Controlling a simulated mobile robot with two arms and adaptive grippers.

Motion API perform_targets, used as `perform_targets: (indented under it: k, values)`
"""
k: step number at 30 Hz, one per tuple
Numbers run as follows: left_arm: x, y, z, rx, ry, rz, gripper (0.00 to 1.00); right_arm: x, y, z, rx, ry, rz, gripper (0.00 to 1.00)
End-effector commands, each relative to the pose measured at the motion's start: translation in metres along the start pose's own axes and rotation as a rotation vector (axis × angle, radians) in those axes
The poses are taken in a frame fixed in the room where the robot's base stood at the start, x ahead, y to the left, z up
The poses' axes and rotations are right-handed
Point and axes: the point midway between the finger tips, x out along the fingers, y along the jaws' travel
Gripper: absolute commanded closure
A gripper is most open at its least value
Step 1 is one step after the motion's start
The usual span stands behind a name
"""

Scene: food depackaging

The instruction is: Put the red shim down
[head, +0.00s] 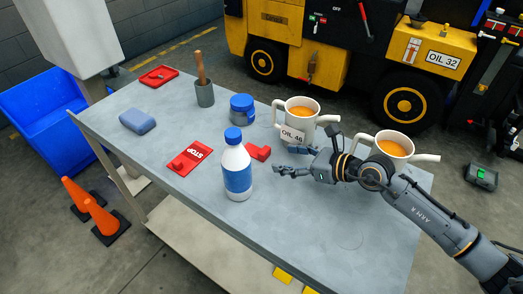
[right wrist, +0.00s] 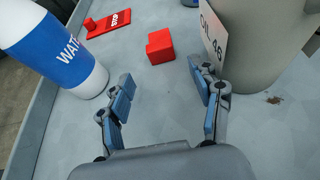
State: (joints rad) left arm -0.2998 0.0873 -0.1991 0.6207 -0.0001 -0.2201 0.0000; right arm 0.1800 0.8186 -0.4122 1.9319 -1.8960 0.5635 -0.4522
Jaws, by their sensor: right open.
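The red shim (head: 258,152) is a small red block with a stepped shape. It lies on the grey table (head: 345,225), just right of the water bottle (head: 236,170). My right gripper (head: 284,161) is open and empty, low over the table beside the shim. In the right wrist view the shim (right wrist: 160,47) lies beyond the fingertips of my right gripper (right wrist: 162,76), roughly centred between them and apart from both. My left gripper is not in view.
The OIL 46 jug (head: 299,117) stands close behind my right gripper, and another oil jug (head: 394,148) stands behind the wrist. A red STOP plate (head: 194,155), blue jar (head: 242,108), grey cup (head: 204,94), blue block (head: 137,121) and red tray (head: 159,76) are farther left.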

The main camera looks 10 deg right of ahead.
Motion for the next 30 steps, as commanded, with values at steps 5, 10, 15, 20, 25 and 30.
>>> perform_targets:
  k: [5, 10, 15, 20, 25, 30]
  values:
    - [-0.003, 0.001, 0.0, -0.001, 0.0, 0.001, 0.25, 0.02, -0.001, 0.001, 0.001, 0.0, 0.0, 0.36]
    - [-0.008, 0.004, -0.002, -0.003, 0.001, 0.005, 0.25, 0.032, -0.001, 0.005, 0.001, 0.0, 0.0, 0.36]
    - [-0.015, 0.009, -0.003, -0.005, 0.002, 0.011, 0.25, 0.058, -0.002, 0.011, 0.002, 0.0, 0.0, 0.36]
    - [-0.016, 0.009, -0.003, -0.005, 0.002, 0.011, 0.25, 0.073, -0.002, 0.009, 0.0, 0.001, 0.0, 0.36]
    - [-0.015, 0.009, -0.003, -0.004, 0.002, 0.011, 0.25, 0.075, -0.002, 0.009, -0.001, 0.002, -0.001, 0.36]
    - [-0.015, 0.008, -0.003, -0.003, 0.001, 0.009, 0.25, 0.074, -0.002, 0.009, 0.0, 0.002, -0.001, 0.56]
